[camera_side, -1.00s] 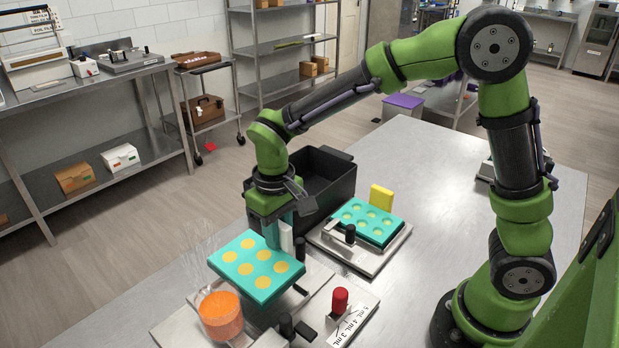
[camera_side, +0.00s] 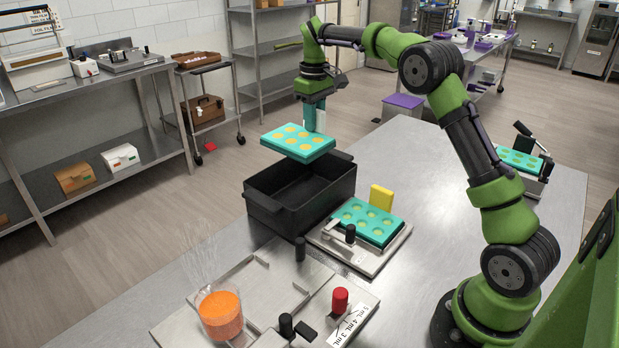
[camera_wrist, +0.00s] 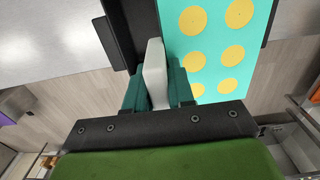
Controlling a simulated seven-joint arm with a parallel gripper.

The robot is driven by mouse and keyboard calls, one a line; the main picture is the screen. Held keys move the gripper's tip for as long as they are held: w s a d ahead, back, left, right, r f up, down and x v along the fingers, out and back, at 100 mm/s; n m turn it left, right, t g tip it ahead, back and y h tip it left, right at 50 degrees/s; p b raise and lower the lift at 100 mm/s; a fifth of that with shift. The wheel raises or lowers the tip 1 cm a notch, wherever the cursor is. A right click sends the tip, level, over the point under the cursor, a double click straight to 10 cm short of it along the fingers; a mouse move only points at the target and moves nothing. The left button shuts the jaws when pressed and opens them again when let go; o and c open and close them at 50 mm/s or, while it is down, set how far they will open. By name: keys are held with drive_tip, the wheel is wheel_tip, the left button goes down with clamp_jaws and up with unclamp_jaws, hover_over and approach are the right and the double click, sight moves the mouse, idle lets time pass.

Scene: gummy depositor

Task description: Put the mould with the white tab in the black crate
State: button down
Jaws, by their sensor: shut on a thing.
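A teal mould (camera_side: 298,143) with several orange-yellow filled wells is held in the air above the black crate (camera_side: 262,203). My gripper (camera_side: 314,122) is shut on the white tab (camera_wrist: 154,75) of this mould. The held mould also shows in the wrist view (camera_wrist: 200,50), to the right of the tab. The crate stands open on the table below it. Its far inside is partly hidden by the mould.
A second teal mould (camera_side: 366,222) with a yellow tab (camera_side: 381,197) sits on a metal holder right of the crate. A third teal mould (camera_side: 520,160) sits at the table's right. The depositor (camera_side: 245,290) with an orange-filled hopper (camera_side: 221,314) and a red knob (camera_side: 340,300) stands in front.

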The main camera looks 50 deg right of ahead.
drive_tip(key=shift+d+f, duration=0.3)
drive_tip(key=shift+d, duration=0.05)
wheel_tip(320, 180, down, 17)
drive_tip(key=shift+f, duration=0.1)
drive_tip(key=c, duration=1)
unclamp_jaws()
drive_tip(key=shift+f, duration=0.15)
drive_tip(key=shift+o, duration=0.2)
